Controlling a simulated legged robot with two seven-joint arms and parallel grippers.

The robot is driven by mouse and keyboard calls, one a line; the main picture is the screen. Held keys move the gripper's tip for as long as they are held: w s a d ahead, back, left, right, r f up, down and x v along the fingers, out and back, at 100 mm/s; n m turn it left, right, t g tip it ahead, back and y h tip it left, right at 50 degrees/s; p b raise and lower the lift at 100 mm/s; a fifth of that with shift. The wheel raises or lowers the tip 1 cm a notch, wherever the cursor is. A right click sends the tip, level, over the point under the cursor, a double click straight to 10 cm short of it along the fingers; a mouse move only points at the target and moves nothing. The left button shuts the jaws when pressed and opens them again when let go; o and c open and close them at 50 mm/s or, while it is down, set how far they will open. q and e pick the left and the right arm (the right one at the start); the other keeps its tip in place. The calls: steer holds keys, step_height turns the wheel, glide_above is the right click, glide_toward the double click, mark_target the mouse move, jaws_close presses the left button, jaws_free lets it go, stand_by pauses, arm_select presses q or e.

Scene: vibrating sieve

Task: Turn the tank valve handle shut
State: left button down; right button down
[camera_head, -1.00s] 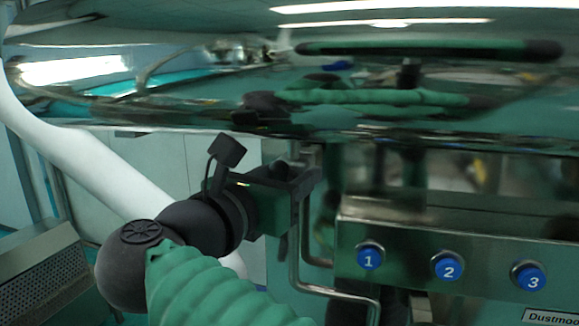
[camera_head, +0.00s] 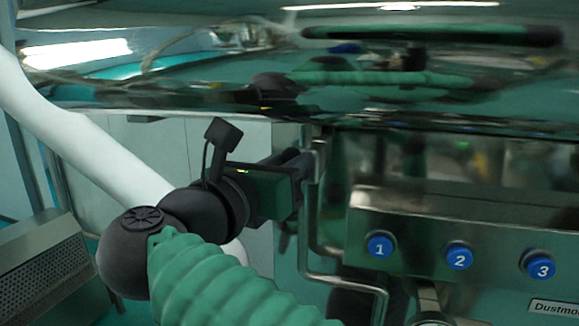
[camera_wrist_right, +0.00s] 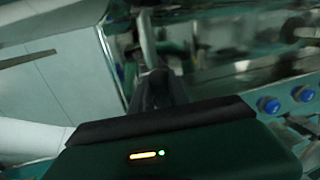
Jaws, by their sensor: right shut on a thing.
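The valve handle (camera_head: 312,192) is a bent metal bar hanging under the large shiny tank (camera_head: 330,118), left of the button panel. My right gripper (camera_head: 312,158) is at the upper part of this bar, with its jaws shut on it. In the right wrist view, the dark fingers of the gripper (camera_wrist_right: 155,88) point away from the camera and meet the upright metal bar (camera_wrist_right: 147,42). The fingers hide the gripped part, and the valve body cannot be made out. My left gripper is not in view.
A steel panel (camera_head: 450,225) with blue numbered buttons is right of the handle. A bent metal rail (camera_head: 345,285) runs below it. A thick white tube (camera_head: 90,145) slopes behind my right arm. A perforated steel box (camera_head: 45,265) stands at lower left.

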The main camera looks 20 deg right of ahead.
steer(key=shift+w+a+f+n+b, duration=0.2)
steer(key=shift+f+n+b, duration=0.2)
steer(key=shift+n+b, duration=0.65)
steer(key=shift+w+a+f+n+t+y+b, duration=0.25)
steer(key=shift+n+t+b, duration=0.65)
steer(key=shift+n, duration=2)
steer(key=shift+w+a+f+n+t+y+b, duration=0.1)
steer(key=shift+a+f+n+t+y+b, duration=0.25)
steer(key=shift+n+b, duration=1.75)
steer(key=shift+w+a+f+n+t+y+b, duration=0.1)
steer(key=shift+f+n+t+y+b, duration=0.45)
steer(key=shift+n, duration=3.1)
steer(key=shift+r+h, duration=0.3)
steer(key=shift+h, duration=0.05)
steer(key=c, duration=1.5)
jaws_free()
steer(key=shift+c, duration=0.2)
steer(key=shift+o, duration=1.1)
steer(key=shift+w, duration=0.15)
steer(key=shift+o, duration=0.2)
steer(key=shift+w+d+f, duration=0.1)
steer(key=shift+w+f, duration=0.05)
steer(key=shift+w, duration=0.1)
